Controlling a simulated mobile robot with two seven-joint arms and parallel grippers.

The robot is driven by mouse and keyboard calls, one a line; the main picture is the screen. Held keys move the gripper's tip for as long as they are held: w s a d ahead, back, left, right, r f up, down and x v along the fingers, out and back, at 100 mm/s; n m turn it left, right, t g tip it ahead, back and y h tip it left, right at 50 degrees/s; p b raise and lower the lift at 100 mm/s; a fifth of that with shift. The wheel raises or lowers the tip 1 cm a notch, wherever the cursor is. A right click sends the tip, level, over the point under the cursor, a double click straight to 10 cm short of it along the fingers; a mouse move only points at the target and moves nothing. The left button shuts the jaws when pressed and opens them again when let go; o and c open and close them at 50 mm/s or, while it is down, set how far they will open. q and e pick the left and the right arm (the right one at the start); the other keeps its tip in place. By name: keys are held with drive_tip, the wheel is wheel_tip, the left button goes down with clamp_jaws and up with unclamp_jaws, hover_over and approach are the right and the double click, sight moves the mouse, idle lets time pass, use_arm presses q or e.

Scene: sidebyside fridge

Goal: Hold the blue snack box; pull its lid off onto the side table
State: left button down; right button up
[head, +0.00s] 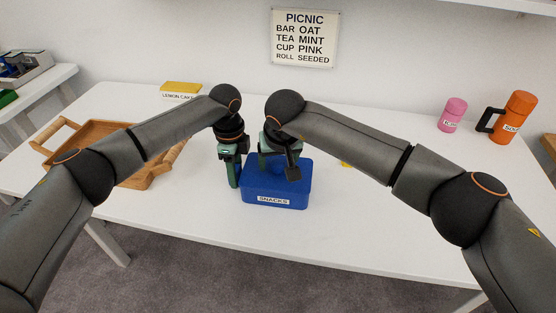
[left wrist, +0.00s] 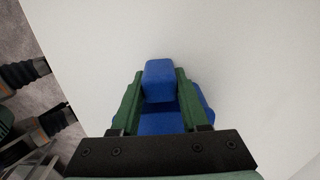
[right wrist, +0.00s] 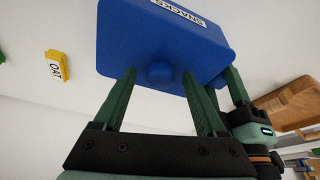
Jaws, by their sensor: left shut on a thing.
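The blue snack box (head: 275,190), labelled SNACKS, stands upright on the white table with its lid on. It also shows in the right wrist view (right wrist: 165,45). My left gripper (head: 234,178) is at the box's left side, shut on a blue block-shaped part of it (left wrist: 158,80). My right gripper (head: 279,168) is over the lid, pointing down. In the right wrist view its fingers are apart, one on each side of the round blue lid knob (right wrist: 159,73), with gaps to it. My right gripper hides part of the lid in the head view.
The side table (head: 35,88) is at the far left. A wooden tray (head: 100,133) and a yellow lemon cake box (head: 180,88) are left of the grippers. A yellow oat bar (right wrist: 57,67) lies beside the box. A pink cup (head: 453,114) and an orange flask (head: 513,115) stand at the right.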

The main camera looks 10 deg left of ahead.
clamp_jaws()
idle(0.8)
